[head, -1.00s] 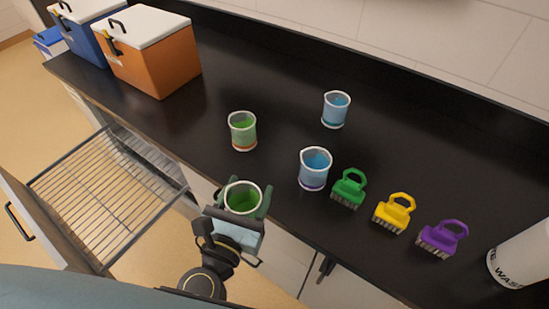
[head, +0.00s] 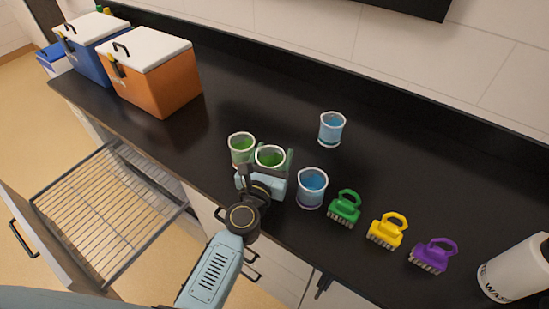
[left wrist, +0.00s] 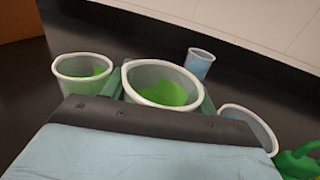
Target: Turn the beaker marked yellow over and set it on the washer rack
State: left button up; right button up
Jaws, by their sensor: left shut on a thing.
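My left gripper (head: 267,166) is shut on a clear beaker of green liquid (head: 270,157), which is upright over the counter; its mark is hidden. In the left wrist view this held beaker (left wrist: 163,88) sits between the green fingers. A second beaker with green liquid (head: 241,146) stands close on its left, also in the left wrist view (left wrist: 83,77). A beaker with blue liquid (head: 312,187) stands to the right, another (head: 331,128) farther back. The wire washer rack (head: 103,220) is pulled out, empty, at the lower left. My right gripper is not in view.
Green (head: 345,207), yellow (head: 387,231) and purple (head: 433,254) brushes lie along the front right of the black counter. A white cylinder (head: 517,268) is at far right. Orange (head: 155,80) and blue (head: 88,45) coolers stand at back left.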

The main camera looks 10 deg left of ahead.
aim_at(274, 161)
pick_arm(q)
jog(key=f+b, duration=0.1)
jog(key=w+f+b, duration=0.1)
jog(key=shift+w+d+f, duration=0.1)
jog(key=shift+w+f, duration=0.1)
jog(key=shift+f, duration=0.35)
jog(key=shift+f+b, duration=0.25)
jog(key=shift+b, duration=0.2)
jog(key=o, duration=1)
jog(key=shift+c, duration=0.2)
jog(key=shift+s, duration=0.15)
jog(key=s, duration=0.4)
jog(key=s+a, duration=0.1)
jog(key=s, duration=0.2)
jog(key=s+b, duration=0.1)
jog(key=s, duration=0.3)
jog(key=shift+s+a, duration=0.3)
jog(key=shift+s, duration=0.05)
jog(key=shift+s+a+r, duration=0.1)
jog(key=shift+s+r, duration=0.05)
jog(key=shift+s, duration=0.55)
